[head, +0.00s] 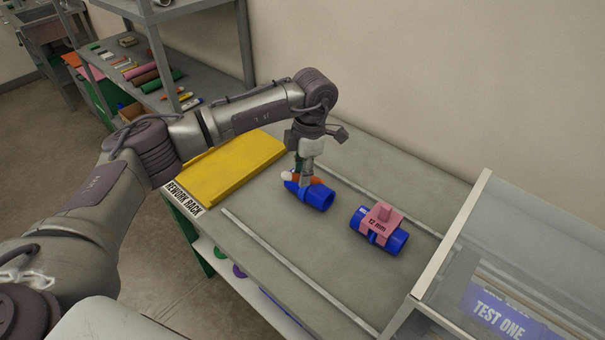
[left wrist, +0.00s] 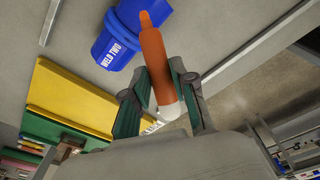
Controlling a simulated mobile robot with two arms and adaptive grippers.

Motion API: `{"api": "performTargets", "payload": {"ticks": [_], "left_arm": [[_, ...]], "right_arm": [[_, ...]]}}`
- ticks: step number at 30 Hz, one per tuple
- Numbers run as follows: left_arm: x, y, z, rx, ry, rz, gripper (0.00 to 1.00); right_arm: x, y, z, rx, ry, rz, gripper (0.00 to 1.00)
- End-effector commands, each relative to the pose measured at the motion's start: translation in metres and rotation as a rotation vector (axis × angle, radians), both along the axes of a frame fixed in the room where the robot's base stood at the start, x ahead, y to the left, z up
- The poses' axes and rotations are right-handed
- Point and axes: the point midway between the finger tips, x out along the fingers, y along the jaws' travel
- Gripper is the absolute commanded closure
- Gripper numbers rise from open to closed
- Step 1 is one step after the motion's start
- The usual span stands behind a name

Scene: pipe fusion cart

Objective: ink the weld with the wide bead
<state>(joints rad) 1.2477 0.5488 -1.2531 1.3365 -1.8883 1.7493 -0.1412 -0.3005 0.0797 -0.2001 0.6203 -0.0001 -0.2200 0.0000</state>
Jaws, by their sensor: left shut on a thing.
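My left gripper (head: 305,180) is shut on an orange marker (left wrist: 154,62) with a white rear end. In the left wrist view the gripper (left wrist: 160,98) has the marker between its green fingers, and the narrow orange tip overlaps the blue pipe in the picture. This blue pipe (head: 322,199) lies on the cart top beneath the gripper; its label in the left wrist view (left wrist: 112,55) reads WELD TWO. I cannot tell whether the tip touches it. A second blue pipe (head: 398,241) lies to the right, with a pink 12 mm gauge (head: 380,222) over its middle. No ink mark is visible.
A yellow tray marked REWORK RACK (head: 240,160) lies at the left of the cart. Metal rails (head: 290,270) run along the cart top (head: 300,235). A clear-walled box labelled TEST ONE (head: 500,317) stands at the right. A shelf with tools (head: 135,65) is behind.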

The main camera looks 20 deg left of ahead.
Motion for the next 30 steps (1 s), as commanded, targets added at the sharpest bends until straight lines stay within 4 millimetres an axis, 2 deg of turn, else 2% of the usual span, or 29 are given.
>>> {"api": "performTargets", "payload": {"ticks": [1,15,30], "left_arm": [[0.0,0.0,0.007,0.0,-0.001,0.0,0.97],[0.0,0.0,0.044,-0.001,-0.001,0.0,0.97],[0.0,0.0,0.046,0.0,0.0,0.001,0.97]], "right_arm": [[0.0,0.0,0.004,0.0,0.0,0.0,0.11],[0.0,0.0,0.023,0.0,0.0,0.0,0.11],[0.0,0.0,0.024,0.0,0.0,0.0,0.11]]}}
